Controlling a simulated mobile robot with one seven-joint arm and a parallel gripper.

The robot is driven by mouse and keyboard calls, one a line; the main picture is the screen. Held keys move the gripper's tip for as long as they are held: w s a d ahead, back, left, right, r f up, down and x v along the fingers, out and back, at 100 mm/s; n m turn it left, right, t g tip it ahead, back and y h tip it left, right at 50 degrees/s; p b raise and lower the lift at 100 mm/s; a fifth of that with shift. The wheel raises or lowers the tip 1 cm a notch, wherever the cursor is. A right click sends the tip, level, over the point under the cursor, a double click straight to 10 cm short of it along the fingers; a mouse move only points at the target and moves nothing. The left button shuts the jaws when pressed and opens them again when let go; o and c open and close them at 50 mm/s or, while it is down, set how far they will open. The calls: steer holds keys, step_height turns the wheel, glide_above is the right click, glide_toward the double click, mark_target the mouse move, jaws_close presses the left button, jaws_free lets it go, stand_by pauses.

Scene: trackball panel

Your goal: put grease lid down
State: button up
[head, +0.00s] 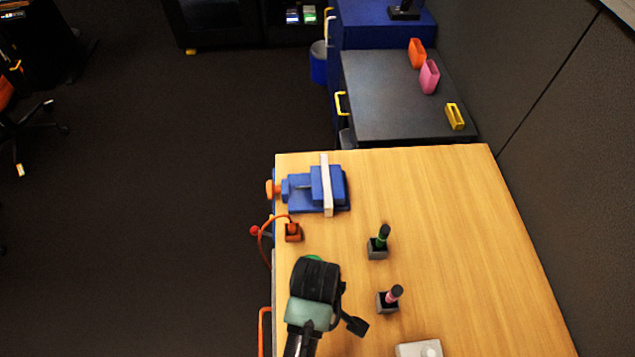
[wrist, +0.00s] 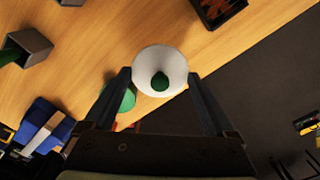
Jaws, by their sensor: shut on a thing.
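My gripper (wrist: 159,76) is shut on a white round piece with a dark green centre, which I take for the grease lid (wrist: 149,60). It sits between the two fingertips in the wrist view, over the wooden table (head: 440,220). A green round thing (wrist: 122,100) shows partly behind the left finger; I cannot tell whether it is the grease pot. In the head view my gripper (head: 316,280) is over the table's left side and hides the lid. A bit of green (head: 314,257) shows at its far edge.
A blue vise (head: 328,190) clamps a pale bar at the far left. Two grey holders (head: 377,250) (head: 387,303) hold a green and a pink handled tool. A white trackball panel (head: 418,349) is at the near edge of view. The right part of the table is clear.

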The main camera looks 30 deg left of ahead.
steer(key=shift+w+f, duration=0.1)
steer(key=shift+f, duration=3.25)
steer(key=shift+f, duration=0.2)
steer(key=o, duration=1)
steer(key=shift+r, duration=0.15)
